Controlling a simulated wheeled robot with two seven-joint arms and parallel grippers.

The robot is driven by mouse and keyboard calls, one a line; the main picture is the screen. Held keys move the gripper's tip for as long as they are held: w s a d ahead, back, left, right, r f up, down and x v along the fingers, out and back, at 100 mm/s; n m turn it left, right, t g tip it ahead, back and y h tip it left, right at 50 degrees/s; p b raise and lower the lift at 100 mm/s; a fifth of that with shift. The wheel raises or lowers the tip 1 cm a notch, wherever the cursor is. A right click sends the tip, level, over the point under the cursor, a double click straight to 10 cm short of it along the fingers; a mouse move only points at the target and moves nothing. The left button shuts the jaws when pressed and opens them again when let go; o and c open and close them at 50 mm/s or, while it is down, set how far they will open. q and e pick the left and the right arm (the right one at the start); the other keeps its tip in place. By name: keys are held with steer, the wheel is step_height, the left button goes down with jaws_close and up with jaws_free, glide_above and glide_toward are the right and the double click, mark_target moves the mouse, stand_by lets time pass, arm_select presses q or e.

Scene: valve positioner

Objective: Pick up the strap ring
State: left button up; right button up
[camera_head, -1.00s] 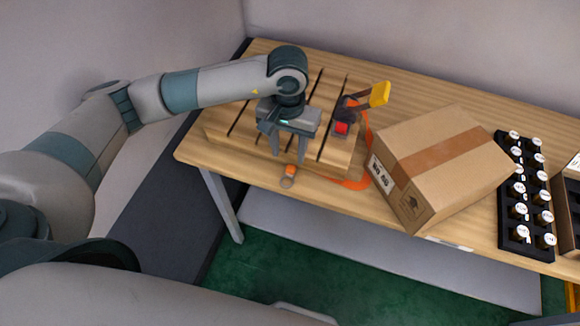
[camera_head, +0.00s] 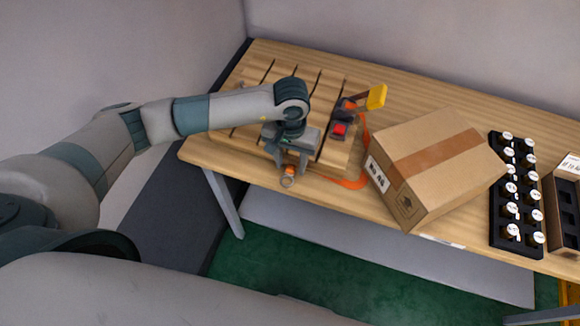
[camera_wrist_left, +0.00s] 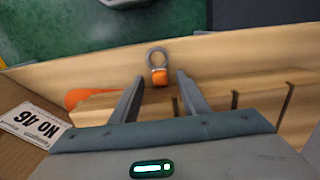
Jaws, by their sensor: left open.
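The strap ring (camera_head: 287,181) is a grey ring with a short orange strap end, near the table's front edge. It also shows in the left wrist view (camera_wrist_left: 157,57), its orange part (camera_wrist_left: 159,77) toward my gripper. My left gripper (camera_head: 291,169) is open just behind the ring, pointing down. In the left wrist view its two fingers (camera_wrist_left: 158,82) stand apart to either side of the orange part, with the ring slightly beyond the tips. Whether the fingers touch anything cannot be told. My right gripper is not in view.
A slatted wooden pallet (camera_head: 335,88) lies behind, with a ratchet with yellow handle (camera_head: 376,96) and red button. An orange strap (camera_head: 350,184) loops beside it. A cardboard box (camera_head: 437,165) stands right, then a black rack of bottles (camera_head: 497,218). The table front edge is close.

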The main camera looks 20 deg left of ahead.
arm_select(q)
steer(key=shift+f, duration=0.35)
steer(key=shift+c, duration=0.2)
jaws_close()
steer(key=shift+r, duration=0.1)
